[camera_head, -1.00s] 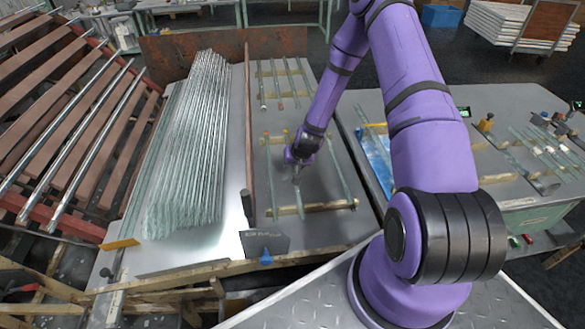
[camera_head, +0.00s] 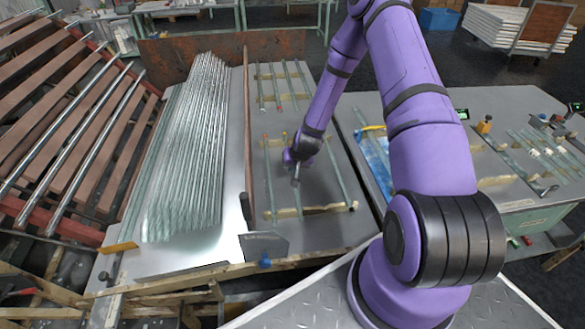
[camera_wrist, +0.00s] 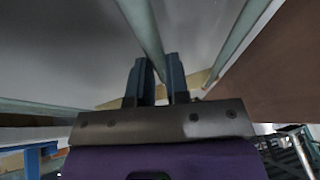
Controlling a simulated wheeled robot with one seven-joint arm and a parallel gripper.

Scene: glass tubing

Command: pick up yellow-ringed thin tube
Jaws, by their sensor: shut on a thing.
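My gripper (camera_head: 297,172) is over the right-hand panel of the table, between two thin tubes lying there. In the wrist view my gripper (camera_wrist: 157,72) has its two fingers on either side of a thin greenish glass tube (camera_wrist: 145,30), which runs away from the fingers. A small yellow mark (camera_head: 284,134) shows just behind the wrist. Most of the tube is hidden by my arm, and I cannot see a ring on it in the wrist view.
One thin tube (camera_head: 269,185) lies left of the gripper and another (camera_head: 340,175) right of it, across a wooden rest (camera_head: 318,208). A large bundle of glass tubes (camera_head: 185,150) lies further left, past a brown upright divider (camera_head: 248,130).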

